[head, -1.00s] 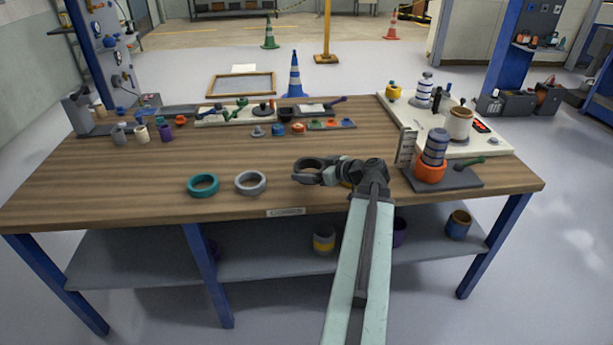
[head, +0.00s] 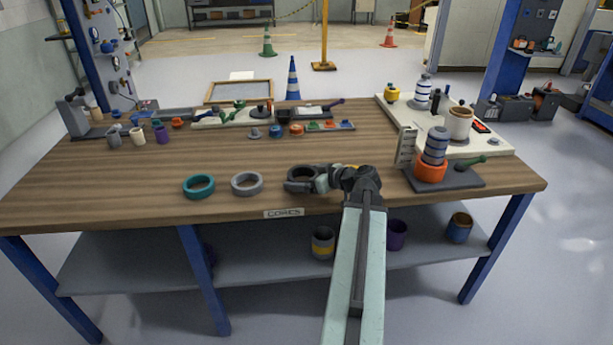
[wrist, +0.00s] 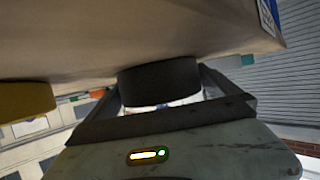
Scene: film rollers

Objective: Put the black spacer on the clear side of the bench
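The black spacer (head: 301,183) is a dark ring at the tip of my gripper (head: 318,182), near the front middle of the bench (head: 110,190). In the wrist view the black spacer (wrist: 158,84) lies between the two fingers, which appear to touch its sides. It sits at or just above the bench top; I cannot tell which. A yellow ring (wrist: 25,101) shows at the left of the wrist view. In the head view it is mostly hidden behind my gripper.
A grey ring (head: 247,184) and a teal ring (head: 198,186) lie to the left. To the right a dark base (head: 465,178) holds an orange ring with a striped stack. Small parts and tools line the back. The left front of the bench top is clear.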

